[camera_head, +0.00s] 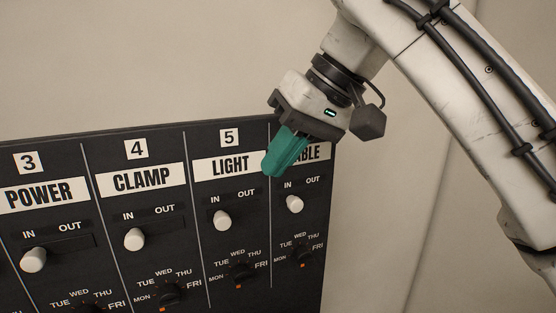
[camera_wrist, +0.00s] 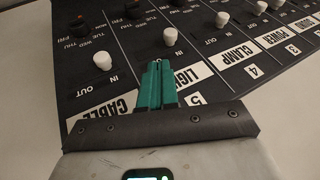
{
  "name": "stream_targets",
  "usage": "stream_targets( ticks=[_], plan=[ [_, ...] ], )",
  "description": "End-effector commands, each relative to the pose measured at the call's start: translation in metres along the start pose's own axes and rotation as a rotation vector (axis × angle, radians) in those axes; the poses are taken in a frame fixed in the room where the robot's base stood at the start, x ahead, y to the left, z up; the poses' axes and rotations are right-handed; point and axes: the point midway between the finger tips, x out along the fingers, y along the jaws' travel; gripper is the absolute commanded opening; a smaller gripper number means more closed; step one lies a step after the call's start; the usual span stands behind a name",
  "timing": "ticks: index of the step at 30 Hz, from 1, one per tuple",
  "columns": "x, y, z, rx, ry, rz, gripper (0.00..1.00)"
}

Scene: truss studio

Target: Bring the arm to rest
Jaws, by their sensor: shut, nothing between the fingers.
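My gripper (camera_head: 275,171) has teal fingers that are shut with nothing between them. In the head view it hangs in front of the upper right part of a black control panel (camera_head: 200,278), covering part of the last column's label. My white arm (camera_head: 440,90) comes down from the upper right. In the wrist view the shut gripper (camera_wrist: 158,62) points across the panel (camera_wrist: 215,75), over the LIGHT and CABLE labels. Whether the fingertips touch the panel cannot be told.
The panel has white IN/OUT knobs, among them the LIGHT knob (camera_head: 222,220) and the last column's knob (camera_head: 294,204). Black day dials, such as the LIGHT dial (camera_head: 239,273), sit below. A plain pale wall (camera_head: 130,60) is behind. Free room lies right of the panel.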

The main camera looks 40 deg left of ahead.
Motion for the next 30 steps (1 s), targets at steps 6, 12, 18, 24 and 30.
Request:
stream_targets(
  ticks=[6,12,18,24,30],
  plan=[
    [0.000,0.000,0.000,0.000,0.000,0.000,0.00],
    [0.002,0.003,0.001,0.002,0.002,-0.001,0.00],
    [0.033,0.040,0.022,0.030,0.039,-0.014,0.00],
    [0.079,0.102,0.065,0.095,0.122,-0.014,0.00],
    [0.123,0.162,0.124,0.200,0.212,0.012,0.00]
  ],
)
